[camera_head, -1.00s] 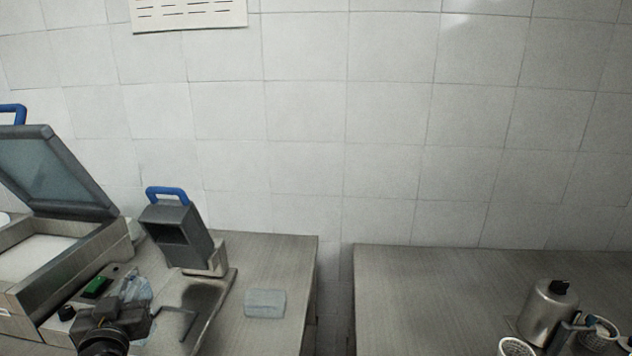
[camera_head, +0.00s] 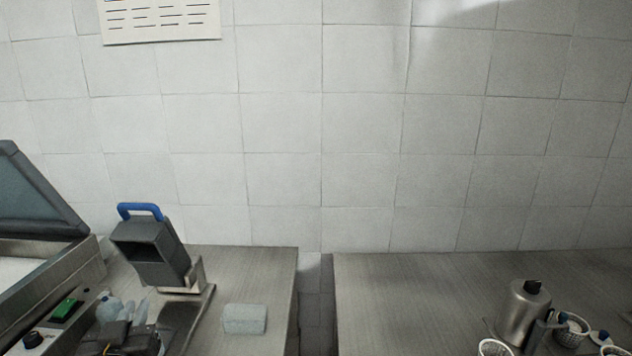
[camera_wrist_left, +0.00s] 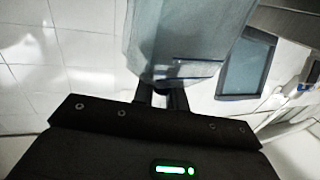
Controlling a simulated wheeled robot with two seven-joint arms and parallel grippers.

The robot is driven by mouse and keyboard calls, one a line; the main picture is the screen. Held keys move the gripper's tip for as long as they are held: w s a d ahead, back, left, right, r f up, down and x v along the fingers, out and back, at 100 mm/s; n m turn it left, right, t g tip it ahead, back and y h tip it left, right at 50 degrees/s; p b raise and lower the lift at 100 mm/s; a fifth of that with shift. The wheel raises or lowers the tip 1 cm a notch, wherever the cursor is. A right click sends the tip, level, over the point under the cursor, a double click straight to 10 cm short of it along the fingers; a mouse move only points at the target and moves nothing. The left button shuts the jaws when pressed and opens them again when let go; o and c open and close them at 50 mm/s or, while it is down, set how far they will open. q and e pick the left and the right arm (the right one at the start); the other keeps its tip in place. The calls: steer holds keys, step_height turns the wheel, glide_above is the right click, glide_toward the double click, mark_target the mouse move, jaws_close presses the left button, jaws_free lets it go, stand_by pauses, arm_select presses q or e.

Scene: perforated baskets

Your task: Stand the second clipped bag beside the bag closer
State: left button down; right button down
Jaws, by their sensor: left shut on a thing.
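The bag closer (camera_head: 150,252), a dark grey box-shaped head with a blue handle, stands tilted on its base on the left table. My left gripper (camera_head: 128,338) is at the bottom edge of the head view, in front of the bag closer and to its left. It is shut on a translucent pale blue bag (camera_head: 125,308). The left wrist view shows this bag (camera_wrist_left: 185,38) between the fingers (camera_wrist_left: 163,97); its clip cannot be made out. Another pale blue-grey bag (camera_head: 245,319) rests on the table right of the bag closer. My right gripper is not in view.
A machine with a raised lid (camera_head: 30,195) and a green switch (camera_head: 66,309) stands at the left. A gap separates the left table from the right table (camera_head: 420,300).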

arm_select(q)
steer(key=d+f+m+h, duration=0.1)
steer(key=d+f+h, duration=0.1)
steer(key=d, duration=0.4)
steer(key=s+d+f+m+h, duration=0.1)
steer(key=d+f+m+h, duration=0.1)
steer(key=d, duration=0.5)
step_height(320, 180, down, 2)
steer(key=shift+s+f+t+h, duration=0.15)
steer(key=shift+s+t+h, duration=0.2)
steer(key=shift+h, duration=0.25)
steer(key=shift+d, duration=0.1)
